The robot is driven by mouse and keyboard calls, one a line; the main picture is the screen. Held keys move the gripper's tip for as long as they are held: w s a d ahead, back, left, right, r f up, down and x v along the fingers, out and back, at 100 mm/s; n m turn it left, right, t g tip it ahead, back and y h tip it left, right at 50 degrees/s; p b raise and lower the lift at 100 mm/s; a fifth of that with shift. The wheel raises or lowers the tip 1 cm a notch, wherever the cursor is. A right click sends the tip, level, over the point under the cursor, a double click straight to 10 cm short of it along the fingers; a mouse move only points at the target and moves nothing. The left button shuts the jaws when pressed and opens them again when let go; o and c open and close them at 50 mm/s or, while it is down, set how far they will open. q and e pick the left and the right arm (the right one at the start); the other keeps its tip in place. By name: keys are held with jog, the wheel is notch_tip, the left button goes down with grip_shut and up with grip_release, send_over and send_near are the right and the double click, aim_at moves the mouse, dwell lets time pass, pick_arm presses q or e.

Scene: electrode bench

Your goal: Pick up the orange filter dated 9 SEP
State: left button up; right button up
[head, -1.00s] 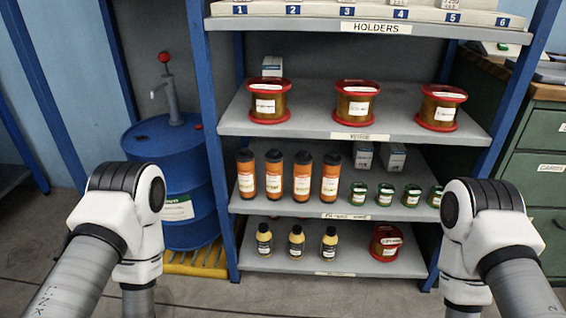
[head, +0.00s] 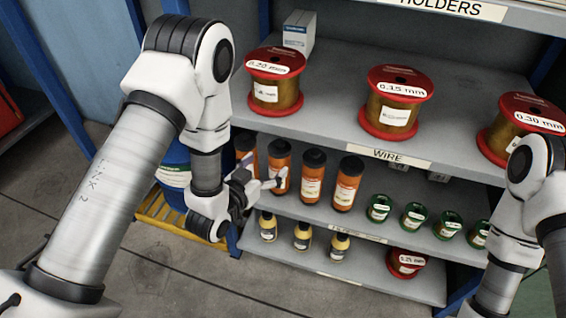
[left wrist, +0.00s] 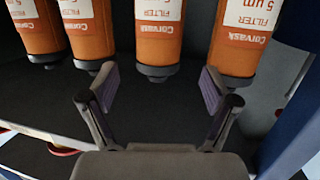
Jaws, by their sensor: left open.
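Several orange filters (head: 313,178) with black caps and white labels stand upright in a row on the middle shelf. My left gripper (head: 264,184) is open and empty, low in front of the left part of the row, and partly hides the filters there. In the left wrist view the open jaws (left wrist: 160,82) point at the row. One filter (left wrist: 158,42) lies between the two fingertips in that picture, apparently just beyond them, with others to either side. Labels read "Corvask FILTER 5 µm"; no date can be read. My right gripper is out of view.
Small yellow bottles (head: 302,236) and a red spool (head: 407,262) are on the bottom shelf. Wire spools (head: 396,102) stand on the shelf above. A blue drum (head: 178,160) is left of the shelf post.

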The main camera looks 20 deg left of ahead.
aim_at(274, 160)
pick_arm(q)
jog(key=x, duration=0.2)
jog(key=b+x, duration=0.1)
jog(key=x, duration=0.3)
jog(key=shift+s+d+f+b, duration=0.1)
jog(key=shift+f+b, duration=0.2)
jog(key=shift+b, duration=0.05)
jog(key=shift+w+d, duration=0.1)
jog(key=shift+w, duration=0.35)
grip_shut()
